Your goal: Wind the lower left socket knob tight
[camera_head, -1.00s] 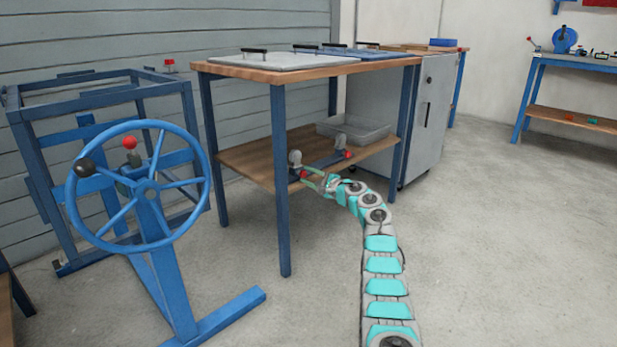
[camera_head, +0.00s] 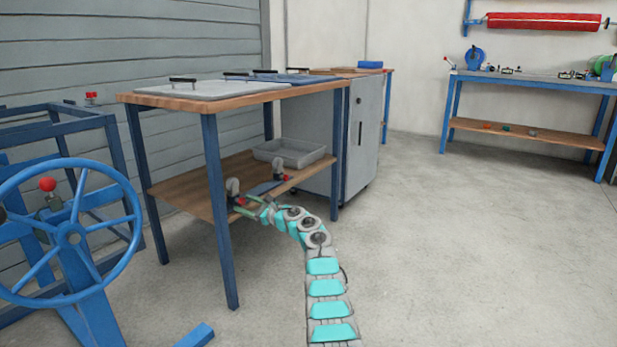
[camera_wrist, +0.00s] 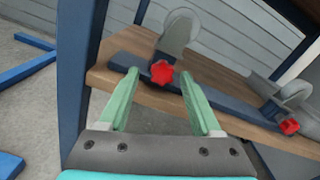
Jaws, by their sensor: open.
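A red star-shaped knob (camera_wrist: 162,72) sits on the front of a grey socket (camera_wrist: 178,34) on a dark blue bar (camera_wrist: 212,98), on the lower wooden shelf. In the wrist view it lies ahead of and between the fingertips, apart from both. My gripper (camera_wrist: 162,88) is open, with two green fingers and nothing between them. A second red knob (camera_wrist: 289,127) sits by another grey socket (camera_wrist: 295,92) at the right end of the bar. In the head view my gripper (camera_head: 247,206) is at the shelf's front edge, by the nearer grey socket (camera_head: 233,189).
A blue table leg (camera_wrist: 78,70) stands close left of my gripper. The shelf (camera_head: 185,190) also holds a grey tray (camera_head: 290,153). A blue handwheel (camera_head: 75,238) stands at the left. The floor at the right is clear.

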